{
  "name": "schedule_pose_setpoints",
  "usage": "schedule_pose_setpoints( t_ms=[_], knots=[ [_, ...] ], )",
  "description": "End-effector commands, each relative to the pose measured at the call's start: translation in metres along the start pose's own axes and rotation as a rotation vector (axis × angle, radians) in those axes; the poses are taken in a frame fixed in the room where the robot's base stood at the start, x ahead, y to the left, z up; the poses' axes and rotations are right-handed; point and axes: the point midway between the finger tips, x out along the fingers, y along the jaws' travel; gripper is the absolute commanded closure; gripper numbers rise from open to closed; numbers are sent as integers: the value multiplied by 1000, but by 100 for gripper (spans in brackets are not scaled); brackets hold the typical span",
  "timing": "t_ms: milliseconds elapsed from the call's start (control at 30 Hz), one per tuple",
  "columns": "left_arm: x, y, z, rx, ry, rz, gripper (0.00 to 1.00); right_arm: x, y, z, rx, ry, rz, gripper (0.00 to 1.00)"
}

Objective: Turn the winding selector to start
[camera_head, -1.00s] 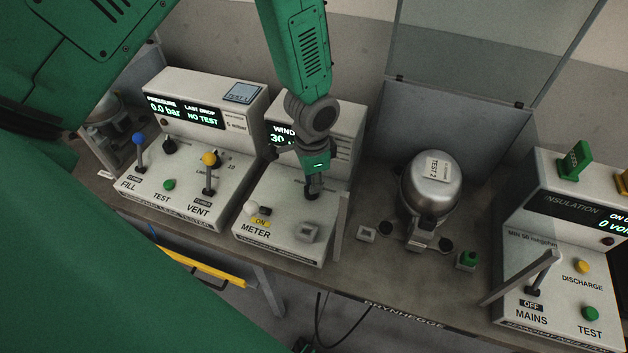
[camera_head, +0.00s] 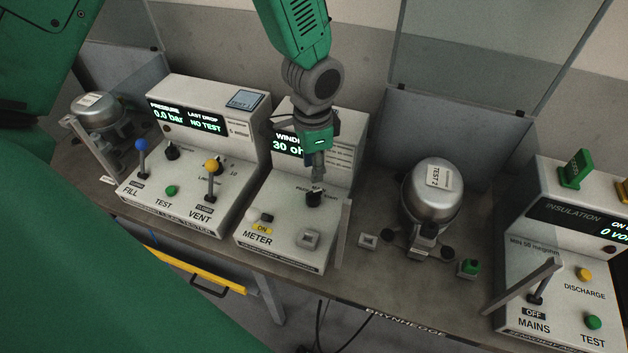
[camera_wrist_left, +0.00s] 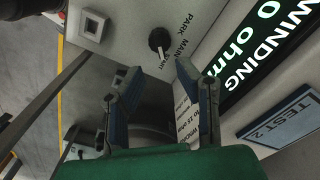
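The winding selector (camera_head: 314,198) is a black round knob with a white pointer on the sloped top of the winding meter box (camera_head: 290,225). In the left wrist view the knob (camera_wrist_left: 160,40) has PARK, MAIN and START printed around it, and its pointer is toward START. My left gripper (camera_head: 317,177) is just above the knob, apart from it. In the wrist view the left gripper's fingers (camera_wrist_left: 153,70) are spread with nothing between them, and the knob is beyond their tips. The winding display (camera_head: 287,144) reads about 30 ohm, partly hidden by my gripper. My right gripper is not in view.
A white lever (camera_head: 252,214) by an ON label and a square button (camera_head: 308,238) sit at the meter's front. An upright grey bar (camera_head: 343,232) stands at its right edge. The pressure tester (camera_head: 190,190) is left; a compressor (camera_head: 433,190) and insulation tester (camera_head: 570,240) are right.

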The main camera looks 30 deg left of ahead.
Motion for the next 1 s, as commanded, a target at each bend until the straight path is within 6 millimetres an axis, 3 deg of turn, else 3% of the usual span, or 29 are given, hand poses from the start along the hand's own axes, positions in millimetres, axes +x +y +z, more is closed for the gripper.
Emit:
schedule_pose_setpoints(
  t_ms=[100, 300, 1000],
  knots=[
    [-21, -1, -1, 0, 2, -1, 71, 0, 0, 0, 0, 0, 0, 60],
    [-38, 0, 0, -1, -1, 1, 71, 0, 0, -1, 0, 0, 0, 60],
    [-40, 0, 1, 0, -2, 1, 71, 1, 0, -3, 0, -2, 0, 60]
  ],
)
